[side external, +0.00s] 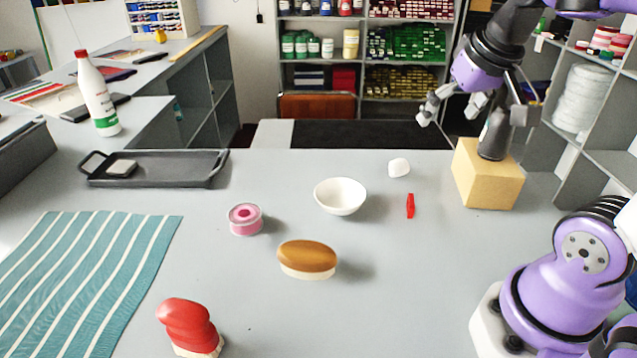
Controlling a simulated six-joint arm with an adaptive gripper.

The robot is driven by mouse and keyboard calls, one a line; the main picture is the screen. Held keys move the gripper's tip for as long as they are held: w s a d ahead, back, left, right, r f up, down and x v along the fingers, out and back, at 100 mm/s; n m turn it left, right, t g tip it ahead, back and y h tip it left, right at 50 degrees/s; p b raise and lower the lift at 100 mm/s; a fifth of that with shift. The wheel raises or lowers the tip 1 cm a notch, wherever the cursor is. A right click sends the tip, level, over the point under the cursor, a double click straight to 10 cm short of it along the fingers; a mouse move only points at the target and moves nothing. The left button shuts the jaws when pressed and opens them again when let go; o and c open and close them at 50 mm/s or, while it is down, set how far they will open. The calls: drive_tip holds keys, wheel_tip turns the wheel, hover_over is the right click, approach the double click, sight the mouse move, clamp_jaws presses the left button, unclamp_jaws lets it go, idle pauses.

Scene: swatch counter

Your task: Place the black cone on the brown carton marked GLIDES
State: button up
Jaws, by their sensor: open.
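The black cone (494,137) stands upright on top of the brown carton (487,182), at the right of the counter in the side external view. Its base appears to rest on the carton's top face. No GLIDES lettering can be read on the carton's visible sides. My gripper (478,110) is open above the carton, its fingers spread wide near the cone's upper part. The cone's tip is partly hidden by the gripper. I cannot tell whether any finger touches the cone.
A white bowl (340,196), a red clip-like piece (410,206) and a small white lump (399,167) lie left of the carton. A wood-backed brush (307,258), pink tin (245,219) and red-handled item (188,325) stand further left. A grey tray (190,169) is at back left.

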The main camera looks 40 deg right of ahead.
drive_tip(key=s+a+f+n+t+y, duration=0.1)
drive_tip(key=a+n, duration=0.4)
drive_tip(key=a, duration=0.5)
wheel_tip(320, 180, down, 2)
drive_tip(key=shift+s+f+y, duration=0.25)
drive_tip(key=shift+s+y, duration=0.45)
